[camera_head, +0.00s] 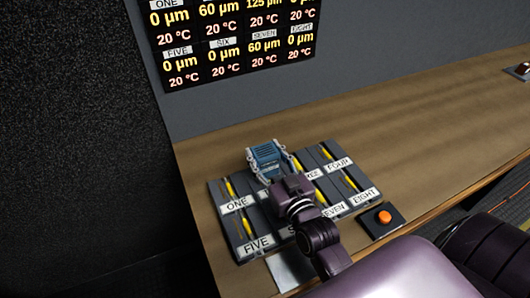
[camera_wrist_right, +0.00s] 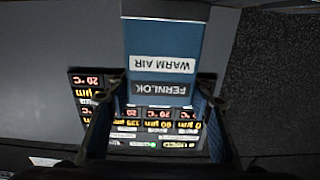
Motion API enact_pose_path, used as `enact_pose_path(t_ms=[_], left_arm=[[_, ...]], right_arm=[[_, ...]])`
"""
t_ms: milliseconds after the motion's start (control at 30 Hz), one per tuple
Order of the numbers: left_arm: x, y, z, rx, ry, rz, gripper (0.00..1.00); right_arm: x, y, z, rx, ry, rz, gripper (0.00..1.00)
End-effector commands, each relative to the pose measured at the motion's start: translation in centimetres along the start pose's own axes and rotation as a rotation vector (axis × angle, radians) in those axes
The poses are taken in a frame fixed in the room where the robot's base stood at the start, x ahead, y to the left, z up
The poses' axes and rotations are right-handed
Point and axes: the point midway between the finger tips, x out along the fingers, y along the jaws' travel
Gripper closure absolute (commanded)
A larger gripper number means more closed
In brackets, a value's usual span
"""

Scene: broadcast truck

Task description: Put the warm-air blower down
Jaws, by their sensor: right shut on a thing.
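The warm-air blower (camera_head: 268,160) is a blue box. In the right wrist view the blower (camera_wrist_right: 160,45) shows its "WARM AIR" and "FERNLOK" labels between the fingers. My right gripper (camera_head: 267,152) is shut on it, in front of the far row of the numbered dark panel (camera_head: 262,235), between ONE and THREE. I cannot tell whether the blower touches the panel or hangs above it. The blower and gripper hide the label behind them and part of SIX. My left gripper is not in view.
The panel's slots hold yellow pieces. An orange button (camera_head: 384,217) on a dark base stands right of the panel. A light plate (camera_head: 290,268) lies at its front edge. A readout display (camera_head: 240,40) hangs on the wall.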

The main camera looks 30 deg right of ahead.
Motion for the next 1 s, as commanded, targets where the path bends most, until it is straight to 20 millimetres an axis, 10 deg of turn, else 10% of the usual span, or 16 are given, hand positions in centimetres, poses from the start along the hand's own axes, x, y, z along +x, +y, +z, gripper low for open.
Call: enact_pose_path(t_ms=[433,467,600,1000], left_arm=[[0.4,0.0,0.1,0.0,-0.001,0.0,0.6],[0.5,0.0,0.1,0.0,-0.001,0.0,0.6],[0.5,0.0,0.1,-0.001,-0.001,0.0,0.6],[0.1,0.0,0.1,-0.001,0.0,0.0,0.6]], right_arm=[[0.0,0.0,1.5,0.001,-0.006,-0.001,0.9],[-0.1,0.0,1.7,0.002,-0.012,-0.001,0.52],[-0.1,-0.1,1.9,0.003,-0.017,-0.002,0.36],[-0.2,-0.1,1.1,0.007,-0.018,-0.002,0.35]])
